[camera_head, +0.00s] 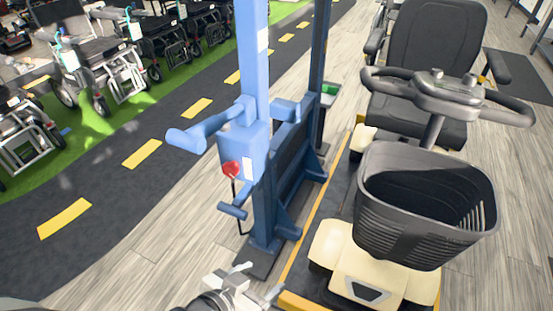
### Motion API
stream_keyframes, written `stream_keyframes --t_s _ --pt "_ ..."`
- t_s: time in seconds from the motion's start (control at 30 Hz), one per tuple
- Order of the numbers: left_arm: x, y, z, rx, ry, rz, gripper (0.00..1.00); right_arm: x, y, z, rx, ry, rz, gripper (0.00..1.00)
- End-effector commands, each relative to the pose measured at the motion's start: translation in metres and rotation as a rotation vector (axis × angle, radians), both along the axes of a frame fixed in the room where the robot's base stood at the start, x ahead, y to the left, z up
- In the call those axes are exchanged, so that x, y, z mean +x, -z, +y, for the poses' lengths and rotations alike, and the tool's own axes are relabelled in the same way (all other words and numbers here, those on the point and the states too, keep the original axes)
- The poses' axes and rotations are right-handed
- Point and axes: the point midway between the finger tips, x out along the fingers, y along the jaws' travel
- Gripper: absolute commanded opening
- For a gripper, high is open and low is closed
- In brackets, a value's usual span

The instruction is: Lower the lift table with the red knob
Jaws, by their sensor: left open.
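The red knob (231,169) is on the front of a blue box on the blue lift post (256,60), left of the middle of the head view. A blue lever and a dark cable hang below it. The lift table (301,240) has a dark deck with yellow edges, and a cream scooter (385,275) stands on it. My left gripper (260,281) is at the bottom edge, open and empty. In the picture it is well below the red knob and apart from it. My right gripper is not in view.
The scooter's black basket (425,205) and handlebar (450,95) stick up to the right of the post. A blue handle (187,140) juts left from the post. Wheelchairs (100,65) stand on green flooring at the upper left. The wood floor left of the post is clear.

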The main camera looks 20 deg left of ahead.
Motion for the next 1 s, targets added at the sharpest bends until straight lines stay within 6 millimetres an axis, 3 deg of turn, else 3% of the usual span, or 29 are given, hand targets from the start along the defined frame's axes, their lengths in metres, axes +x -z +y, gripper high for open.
stream_keyframes --t_s 0.07,0.17,0.3,0.4,0.5,0.6,0.7,0.83,1.0 --pt "0.003 0.011 0.012 0.072 0.018 -0.026 0.65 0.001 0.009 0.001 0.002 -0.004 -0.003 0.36" --pt "0.014 0.034 0.048 0.318 0.082 -0.119 0.65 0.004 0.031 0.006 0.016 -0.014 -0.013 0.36" --pt "0.042 0.060 0.124 0.941 0.258 -0.323 0.65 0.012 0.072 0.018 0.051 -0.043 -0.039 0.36" --pt "0.063 0.061 0.169 1.449 0.412 -0.458 0.65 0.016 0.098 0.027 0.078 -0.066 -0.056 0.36" --pt "0.079 0.054 0.196 1.915 0.554 -0.553 0.65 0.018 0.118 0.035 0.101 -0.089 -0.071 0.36" --pt "0.091 0.045 0.210 2.288 0.667 -0.603 0.65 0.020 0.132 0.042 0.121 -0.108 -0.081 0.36" --pt "0.097 0.038 0.217 2.537 0.744 -0.621 0.65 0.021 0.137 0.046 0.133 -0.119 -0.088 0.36" --pt "0.102 0.031 0.219 2.682 0.787 -0.625 0.65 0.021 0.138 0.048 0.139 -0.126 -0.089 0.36" --pt "0.117 0.026 0.218 2.698 0.788 -0.628 0.65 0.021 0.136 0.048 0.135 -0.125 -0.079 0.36"
